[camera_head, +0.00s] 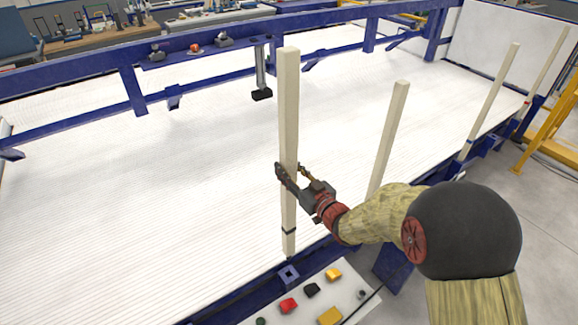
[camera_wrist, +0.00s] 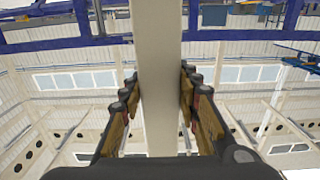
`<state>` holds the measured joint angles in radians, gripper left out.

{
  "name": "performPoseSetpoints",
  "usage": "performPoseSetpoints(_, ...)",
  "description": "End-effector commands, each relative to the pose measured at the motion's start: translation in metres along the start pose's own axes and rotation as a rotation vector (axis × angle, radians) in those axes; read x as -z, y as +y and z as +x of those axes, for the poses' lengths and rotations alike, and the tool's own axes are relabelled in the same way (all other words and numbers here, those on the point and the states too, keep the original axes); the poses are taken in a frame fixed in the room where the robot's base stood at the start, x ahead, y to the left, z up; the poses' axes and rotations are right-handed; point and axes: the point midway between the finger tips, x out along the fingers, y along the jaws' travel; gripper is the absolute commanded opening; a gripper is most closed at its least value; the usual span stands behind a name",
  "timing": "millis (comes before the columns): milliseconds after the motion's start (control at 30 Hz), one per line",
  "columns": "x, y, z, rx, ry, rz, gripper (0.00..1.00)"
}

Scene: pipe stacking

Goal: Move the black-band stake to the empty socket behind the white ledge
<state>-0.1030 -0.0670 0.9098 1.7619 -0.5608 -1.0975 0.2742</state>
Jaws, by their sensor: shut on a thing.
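The black-band stake (camera_head: 289,120) is a tall pale square post with a dark band near its lower end. My gripper (camera_head: 290,173) is shut on it around mid-length and holds it nearly upright. The stake also fills the middle of the wrist view (camera_wrist: 158,60), between the two fingers (camera_wrist: 158,100). A square blue socket (camera_head: 289,274) with an open top sits on the blue rail behind the white ledge (camera_head: 350,288). The stake's lower end appears just above and behind this socket in the picture, with a small visible gap; the exact depth is unclear.
The white ledge carries red, black, yellow and green pieces. Another pale stake (camera_head: 388,135) stands to the right, its lower part hidden by my arm. More stakes (camera_head: 490,100) stand farther along the blue rail. A wide white ribbed bed (camera_head: 150,200) lies behind the rail.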

Motion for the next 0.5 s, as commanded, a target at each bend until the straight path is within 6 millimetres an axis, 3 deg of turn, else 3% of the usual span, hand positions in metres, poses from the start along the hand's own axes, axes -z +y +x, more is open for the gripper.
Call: performPoseSetpoints(500,-0.061,0.001,0.001,0.000,0.006,-0.002,0.00)
